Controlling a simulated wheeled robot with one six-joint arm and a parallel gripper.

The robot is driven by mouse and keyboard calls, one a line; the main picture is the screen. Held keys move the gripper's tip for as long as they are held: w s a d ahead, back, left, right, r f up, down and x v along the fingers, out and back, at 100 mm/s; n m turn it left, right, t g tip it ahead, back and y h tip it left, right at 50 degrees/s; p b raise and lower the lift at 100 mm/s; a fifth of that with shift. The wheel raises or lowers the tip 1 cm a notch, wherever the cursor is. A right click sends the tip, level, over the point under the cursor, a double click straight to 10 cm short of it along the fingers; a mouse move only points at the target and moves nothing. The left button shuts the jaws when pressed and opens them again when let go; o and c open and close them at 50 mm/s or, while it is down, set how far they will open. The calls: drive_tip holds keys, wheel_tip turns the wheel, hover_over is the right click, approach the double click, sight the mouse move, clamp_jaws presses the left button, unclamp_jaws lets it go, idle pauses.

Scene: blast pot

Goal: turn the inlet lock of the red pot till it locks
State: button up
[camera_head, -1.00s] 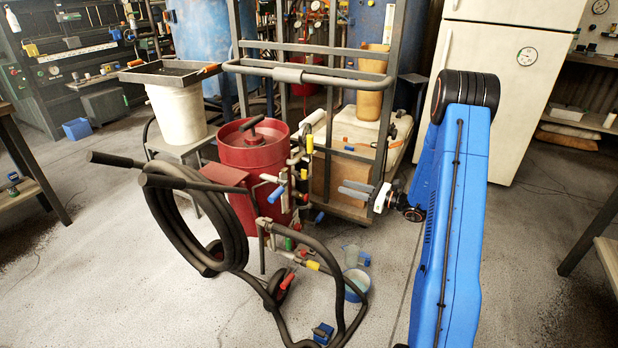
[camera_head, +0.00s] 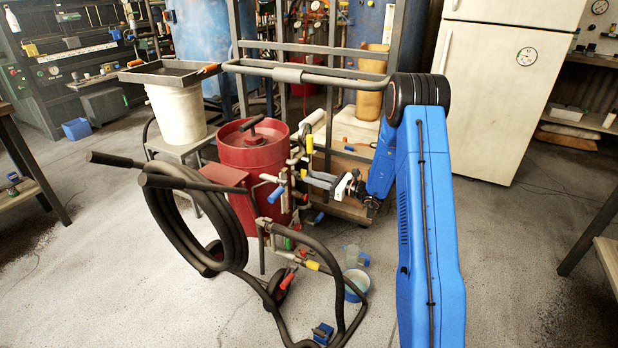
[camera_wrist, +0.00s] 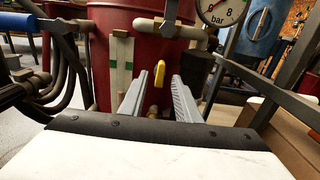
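The red pot (camera_head: 252,160) stands upright in the middle of the head view, with pipes and valves on its right side. Its red wall (camera_wrist: 125,22) fills the back of the wrist view. A small yellow lever (camera_wrist: 160,73) hangs upright in front of that wall, in line with the gap between my fingers. I cannot tell for sure which fitting is the inlet lock. My gripper (camera_wrist: 160,85) is open, its two grey fingers apart on either side of the lever's line. In the head view my gripper (camera_head: 308,180) is beside the pot's valves; contact cannot be seen.
A pressure gauge (camera_wrist: 222,10) and pale pipe (camera_wrist: 170,28) sit above the fingers. A blue handle (camera_wrist: 16,22) and black hoses are at left. A grey frame cart (camera_head: 325,75) stands behind the pot. The hose coil (camera_head: 180,215) is at its front left.

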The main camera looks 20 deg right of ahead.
sight(303, 174)
drive_tip(key=shift+x, duration=1.15)
drive_tip(key=shift+c, duration=0.6)
clamp_jaws()
